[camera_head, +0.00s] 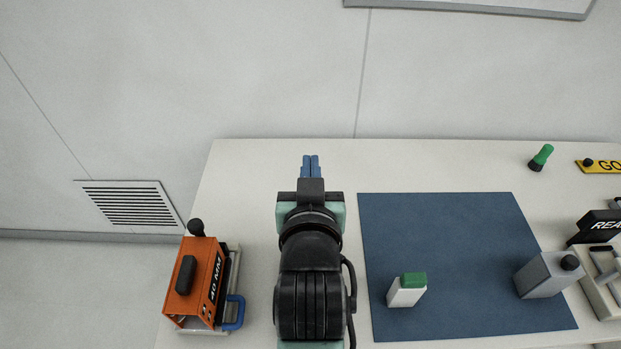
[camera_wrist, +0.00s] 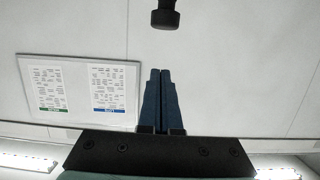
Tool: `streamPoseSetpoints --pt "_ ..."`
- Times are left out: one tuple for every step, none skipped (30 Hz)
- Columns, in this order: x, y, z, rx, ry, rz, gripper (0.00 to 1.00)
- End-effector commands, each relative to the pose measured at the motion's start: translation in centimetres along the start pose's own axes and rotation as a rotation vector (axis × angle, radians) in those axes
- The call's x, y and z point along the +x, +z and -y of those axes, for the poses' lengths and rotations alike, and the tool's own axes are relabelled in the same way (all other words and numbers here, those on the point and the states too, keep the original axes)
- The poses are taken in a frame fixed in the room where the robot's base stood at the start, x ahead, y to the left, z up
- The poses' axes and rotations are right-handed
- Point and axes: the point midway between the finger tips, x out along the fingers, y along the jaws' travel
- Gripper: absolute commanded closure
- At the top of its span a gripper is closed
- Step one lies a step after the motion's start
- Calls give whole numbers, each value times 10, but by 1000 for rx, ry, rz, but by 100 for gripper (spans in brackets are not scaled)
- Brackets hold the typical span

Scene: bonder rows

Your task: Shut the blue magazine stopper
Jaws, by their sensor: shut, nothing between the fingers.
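The blue magazine stopper (camera_head: 235,312) is a small blue loop at the lower right of an orange magazine (camera_head: 196,278) marked "40 MM". It juts out to the right from the magazine's front end; I cannot tell how its inner end is joined. The magazine has a black handle on top and sits on a pale base at the table's left edge. My gripper (camera_head: 311,165) has blue fingers, closed together and empty, above the table's back part, well right of and behind the stopper. In the wrist view my gripper (camera_wrist: 160,75) shows no magazine or stopper.
A black knob (camera_head: 196,227) stands behind the magazine. Right of my arm lies a blue mat (camera_head: 450,235) with a white, green-capped bottle (camera_head: 405,291) and a grey container (camera_head: 546,275). The wrist view shows a wall notice board (camera_wrist: 78,88) and a dark cylindrical object (camera_wrist: 165,17).

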Motion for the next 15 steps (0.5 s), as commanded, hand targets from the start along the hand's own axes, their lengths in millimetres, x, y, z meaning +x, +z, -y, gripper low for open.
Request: streamPoseSetpoints --pt "4 6 0 0 0 6 100" --pt "5 12 0 0 0 7 100" --pt "6 18 0 0 0 6 100" --pt "6 22 0 0 0 6 100" --pt "7 25 0 0 -1 4 100" --pt "8 28 0 0 0 4 100" --pt "9 31 0 0 -1 3 100" --pt "10 33 0 0 0 3 100" --pt "10 36 0 0 0 2 100" --pt "10 37 0 0 0 1 100" --pt "11 38 0 0 -1 0 100" --pt "11 38 0 0 0 0 100" --pt "11 39 0 0 0 0 100" --pt "11 39 0 0 -1 -1 100" --pt "11 39 0 0 -1 -1 100"
